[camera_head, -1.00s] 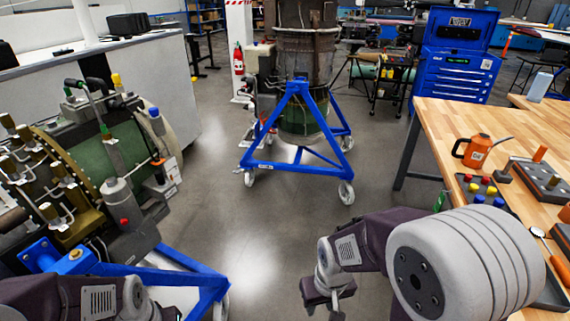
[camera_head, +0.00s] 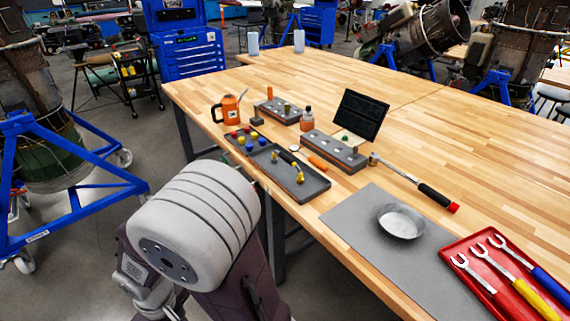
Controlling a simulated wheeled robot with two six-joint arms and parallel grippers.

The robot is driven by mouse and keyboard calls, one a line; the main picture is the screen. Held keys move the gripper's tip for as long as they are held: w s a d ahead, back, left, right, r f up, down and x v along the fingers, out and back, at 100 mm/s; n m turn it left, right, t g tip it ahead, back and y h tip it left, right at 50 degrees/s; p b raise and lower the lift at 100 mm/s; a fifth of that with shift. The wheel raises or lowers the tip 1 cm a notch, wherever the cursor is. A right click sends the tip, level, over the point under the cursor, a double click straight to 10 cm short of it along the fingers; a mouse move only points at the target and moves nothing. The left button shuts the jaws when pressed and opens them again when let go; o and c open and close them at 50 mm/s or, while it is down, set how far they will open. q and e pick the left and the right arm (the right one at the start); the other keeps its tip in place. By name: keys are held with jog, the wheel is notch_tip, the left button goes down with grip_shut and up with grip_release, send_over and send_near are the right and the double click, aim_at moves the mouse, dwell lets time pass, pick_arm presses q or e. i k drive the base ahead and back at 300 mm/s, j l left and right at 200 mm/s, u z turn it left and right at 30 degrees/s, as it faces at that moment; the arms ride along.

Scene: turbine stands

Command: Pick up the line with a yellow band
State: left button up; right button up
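A short dark line with yellow fittings (camera_head: 289,162) lies in a dark tray (camera_head: 316,188) on the wooden table. It is at the tray's near right part, beside several coloured caps. Whether the yellow on it is a band cannot be made out for sure at this size. My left gripper is out of view.
A blue stand (camera_head: 75,203) is at left.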

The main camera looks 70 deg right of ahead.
aim_at(289, 159)
jog(key=z, duration=2.4)
